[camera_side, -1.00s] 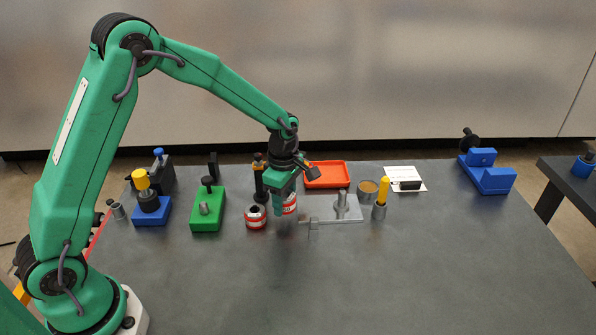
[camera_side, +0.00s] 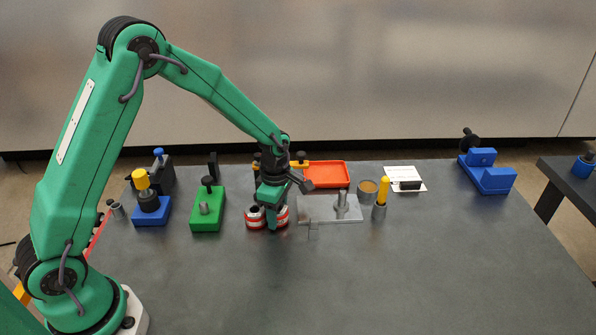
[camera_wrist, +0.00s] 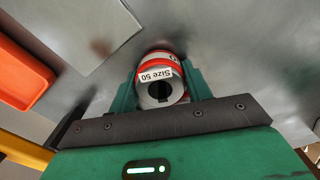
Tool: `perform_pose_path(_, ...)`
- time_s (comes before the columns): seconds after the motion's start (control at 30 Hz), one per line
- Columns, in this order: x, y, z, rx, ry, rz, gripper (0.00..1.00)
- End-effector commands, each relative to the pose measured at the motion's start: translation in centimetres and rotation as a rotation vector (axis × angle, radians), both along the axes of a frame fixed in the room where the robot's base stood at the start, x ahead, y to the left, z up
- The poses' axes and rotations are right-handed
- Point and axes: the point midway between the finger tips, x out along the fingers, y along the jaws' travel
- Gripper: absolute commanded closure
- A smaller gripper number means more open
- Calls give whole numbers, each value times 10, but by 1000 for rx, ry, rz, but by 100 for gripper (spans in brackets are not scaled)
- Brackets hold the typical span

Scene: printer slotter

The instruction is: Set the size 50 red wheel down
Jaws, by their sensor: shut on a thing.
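The size 50 red wheel (camera_wrist: 158,72) is a red and white ring with a dark bore and a "Size 50" label. It sits between the green fingers of my gripper (camera_wrist: 162,88) in the wrist view. In the side view my gripper (camera_side: 271,220) is low over the table and partly hides the wheel (camera_side: 283,214). The wheel is at or very near the table surface; I cannot tell if it touches. A second red and white wheel (camera_side: 254,219) stands close on its left; a gap between them is hidden by my gripper.
A grey plate with an upright post (camera_side: 342,208) lies just right of my gripper. A green block (camera_side: 208,215) stands to the left. An orange tray (camera_side: 327,175) is behind. The table in front is clear.

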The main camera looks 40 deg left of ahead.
Motion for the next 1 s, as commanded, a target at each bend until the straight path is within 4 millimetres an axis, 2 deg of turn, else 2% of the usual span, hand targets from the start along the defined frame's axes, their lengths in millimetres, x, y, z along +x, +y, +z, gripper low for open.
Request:
perform_pose_path(0.43, 0, 0, -4, 0, 0, -1, 75)
perform_pose_path(0.47, 0, 0, -4, 0, 0, -1, 47)
perform_pose_path(0.57, 0, 0, -4, 0, 0, 0, 30)
perform_pose_path(1.0, 0, 0, 0, 0, -1, -1, 30)
